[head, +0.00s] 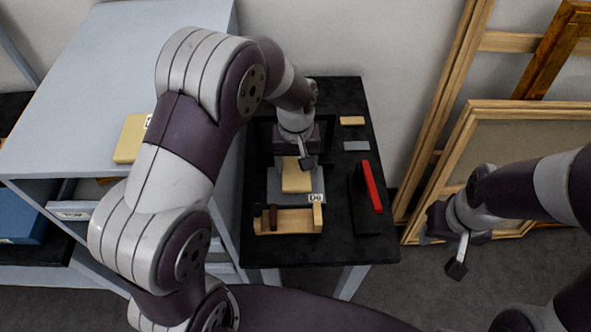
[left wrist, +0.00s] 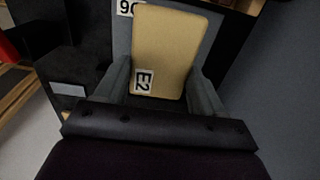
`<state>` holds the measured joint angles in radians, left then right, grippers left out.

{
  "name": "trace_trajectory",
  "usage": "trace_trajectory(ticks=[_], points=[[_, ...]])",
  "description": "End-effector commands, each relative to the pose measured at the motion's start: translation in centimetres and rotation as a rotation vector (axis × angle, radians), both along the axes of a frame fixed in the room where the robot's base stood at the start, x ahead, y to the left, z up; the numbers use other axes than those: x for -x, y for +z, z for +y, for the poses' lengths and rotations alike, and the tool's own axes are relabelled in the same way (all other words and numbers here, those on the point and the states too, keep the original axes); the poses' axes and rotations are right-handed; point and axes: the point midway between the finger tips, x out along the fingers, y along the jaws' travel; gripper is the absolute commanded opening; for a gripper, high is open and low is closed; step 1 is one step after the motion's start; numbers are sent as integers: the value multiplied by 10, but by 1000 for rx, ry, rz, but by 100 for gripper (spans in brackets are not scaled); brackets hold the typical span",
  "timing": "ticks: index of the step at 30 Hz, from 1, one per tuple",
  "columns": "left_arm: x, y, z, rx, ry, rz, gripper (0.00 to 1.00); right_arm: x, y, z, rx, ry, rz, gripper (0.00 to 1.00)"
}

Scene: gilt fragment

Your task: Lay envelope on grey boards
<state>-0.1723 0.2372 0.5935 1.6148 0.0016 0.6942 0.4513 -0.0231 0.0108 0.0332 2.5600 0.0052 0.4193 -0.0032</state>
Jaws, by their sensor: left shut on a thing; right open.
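A pale yellow envelope (head: 297,178) is in my left gripper (head: 297,160), over the grey boards (head: 314,186) tagged D6 on the black table. The left wrist view shows the envelope (left wrist: 165,45) with its E2 label, between the two grey fingers. The grey boards (left wrist: 198,22) show behind and around it. I cannot tell whether the envelope touches the boards or is just above them. My left wrist hides part of both in the head view. My right gripper (head: 457,265) is open and empty, off to the right of the table.
On the black table (head: 275,250) are a wooden rack (head: 288,221) in front, a red bar (head: 372,187) and small tan (head: 352,120) and grey (head: 356,145) blocks at right. Another yellow piece (head: 130,138) lies on the grey cabinet (head: 70,120). Wooden frames (head: 470,130) lean at right.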

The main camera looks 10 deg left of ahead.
Motion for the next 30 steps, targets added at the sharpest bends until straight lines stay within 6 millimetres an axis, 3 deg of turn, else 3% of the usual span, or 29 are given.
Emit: trace_trajectory(ticks=[7,18,19,21,30], points=[[-1,-38,2,-1,-1,1,40,0,5,0,0,0,0,43],[-1,-45,1,0,-1,0,40,0,3,0,0,0,0,43],[-1,-44,1,0,-1,0,76,0,3,0,0,0,0,43],[-1,-44,1,0,-1,0,94,0,3,0,0,0,0,43],[-1,-41,1,0,-1,-1,94,0,5,0,0,0,0,43]])
